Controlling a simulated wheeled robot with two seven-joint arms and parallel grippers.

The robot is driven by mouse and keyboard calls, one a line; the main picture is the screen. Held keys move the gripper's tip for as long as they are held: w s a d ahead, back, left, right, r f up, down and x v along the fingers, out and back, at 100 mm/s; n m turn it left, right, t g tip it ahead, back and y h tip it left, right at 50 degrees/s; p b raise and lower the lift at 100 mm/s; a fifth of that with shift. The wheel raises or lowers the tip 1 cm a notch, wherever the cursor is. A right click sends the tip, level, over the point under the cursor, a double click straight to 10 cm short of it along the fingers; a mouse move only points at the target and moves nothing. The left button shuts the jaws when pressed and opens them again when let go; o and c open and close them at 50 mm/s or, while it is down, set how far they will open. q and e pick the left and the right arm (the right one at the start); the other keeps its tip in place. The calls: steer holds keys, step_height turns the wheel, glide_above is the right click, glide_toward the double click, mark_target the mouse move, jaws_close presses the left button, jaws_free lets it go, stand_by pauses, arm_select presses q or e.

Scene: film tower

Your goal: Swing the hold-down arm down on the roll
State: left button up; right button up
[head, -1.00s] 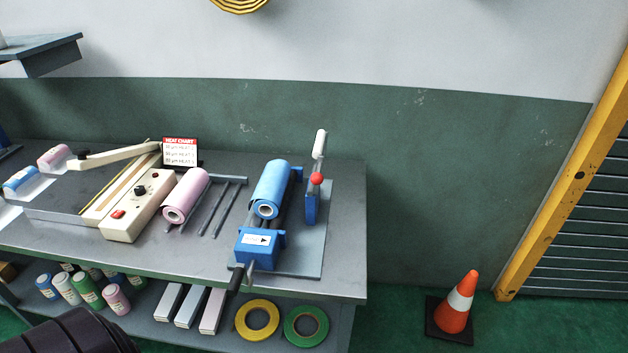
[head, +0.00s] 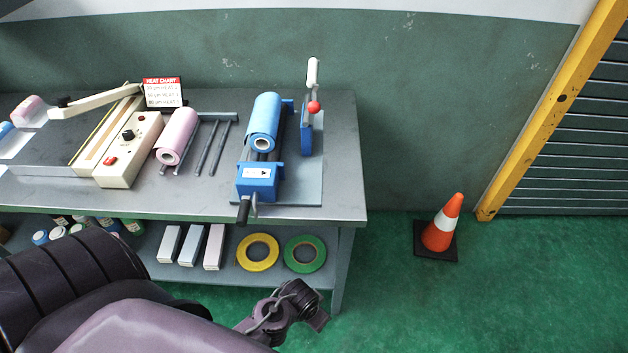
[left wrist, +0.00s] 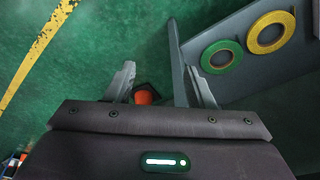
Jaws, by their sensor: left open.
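The blue film roll (head: 264,120) lies on the blue tower unit at the right of the bench. The hold-down arm (head: 312,75) has a white grip and a red ball. It stands raised and nearly upright above a blue post (head: 306,137), to the right of the roll and apart from it. My left gripper (head: 300,306) is low in front of the bench, below the tower and well away from the arm. In the left wrist view its two fingers (left wrist: 163,82) are spread, with nothing held between them. My right gripper is not in view.
The bench (head: 345,170) has a lower shelf holding yellow tape (head: 240,253) and green tape (head: 288,253). A black crank handle (head: 244,209) juts from the tower's front. A pink roll (head: 178,132) sits to the left. A cone (head: 442,226) stands right on open floor.

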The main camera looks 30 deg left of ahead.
arm_select(q)
steer(key=w+r+t, duration=0.1)
steer(key=w+r, duration=0.2)
steer(key=r, duration=0.4)
steer(key=w+r+t, duration=0.1)
steer(key=w+r, duration=0.2)
steer(key=r, duration=0.5)
steer(key=n+t+y, duration=0.9)
steer(key=n+y, duration=0.1)
steer(key=y, duration=0.2)
glide_toward(315, 112)
steer(key=x, duration=0.4)
steer(key=shift+w+a+r+p, duration=0.2)
steer(key=shift+w+p, duration=0.05)
steer(key=shift+p, duration=0.15)
steer(key=p+x, duration=0.2)
steer(key=x, duration=0.5)
steer(key=shift+f, duration=0.15)
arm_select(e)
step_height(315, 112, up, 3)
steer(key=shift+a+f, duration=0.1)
arm_select(q)
steer(key=shift+c, duration=0.3)
jaws_close()
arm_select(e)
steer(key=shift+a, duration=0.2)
